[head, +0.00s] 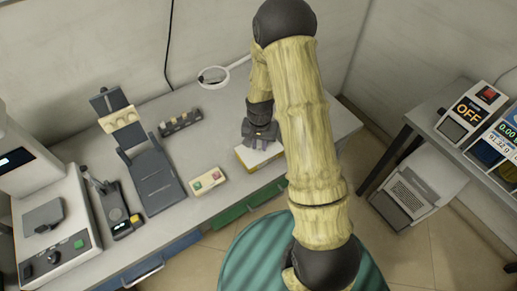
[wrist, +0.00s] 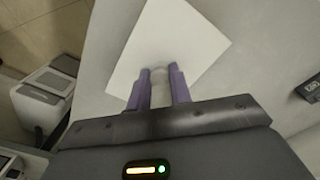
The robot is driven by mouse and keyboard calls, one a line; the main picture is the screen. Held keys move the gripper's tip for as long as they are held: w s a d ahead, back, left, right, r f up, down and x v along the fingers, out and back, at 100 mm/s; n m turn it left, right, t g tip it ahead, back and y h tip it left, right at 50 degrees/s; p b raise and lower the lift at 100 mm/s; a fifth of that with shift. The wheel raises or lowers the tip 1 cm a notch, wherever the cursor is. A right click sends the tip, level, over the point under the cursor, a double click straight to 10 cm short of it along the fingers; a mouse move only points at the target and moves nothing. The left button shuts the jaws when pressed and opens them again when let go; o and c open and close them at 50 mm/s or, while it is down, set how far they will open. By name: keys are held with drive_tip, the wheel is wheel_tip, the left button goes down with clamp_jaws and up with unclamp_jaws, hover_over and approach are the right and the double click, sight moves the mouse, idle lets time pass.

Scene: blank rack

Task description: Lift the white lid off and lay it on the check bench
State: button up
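The white lid (wrist: 190,40) shows in the wrist view as a flat square plate, turned at an angle under my gripper. In the head view the white lid (head: 252,153) tops a low yellow-sided box (head: 268,163) near the front edge of the long grey bench. My gripper (wrist: 159,70) points down over the lid, its two purple fingers on either side of a small pale knob (wrist: 158,76). I cannot tell whether the fingers press on it. In the head view my gripper (head: 260,143) is at the lid, partly hidden by my arm.
The long bench (head: 222,150) also holds a two-button box (head: 208,181), a dark rack (head: 180,122), a grey stand (head: 150,170) and a ring lamp (head: 213,76). A separate bench (head: 424,118) at right carries meters, one reading OFF (head: 467,109). A green round surface (head: 250,255) is in front.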

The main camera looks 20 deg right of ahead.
sight(259, 145)
drive_tip(key=shift+r+p, duration=2.7)
drive_tip(key=shift+r, duration=0.8)
clamp_jaws()
drive_tip(key=shift+f, duration=0.1)
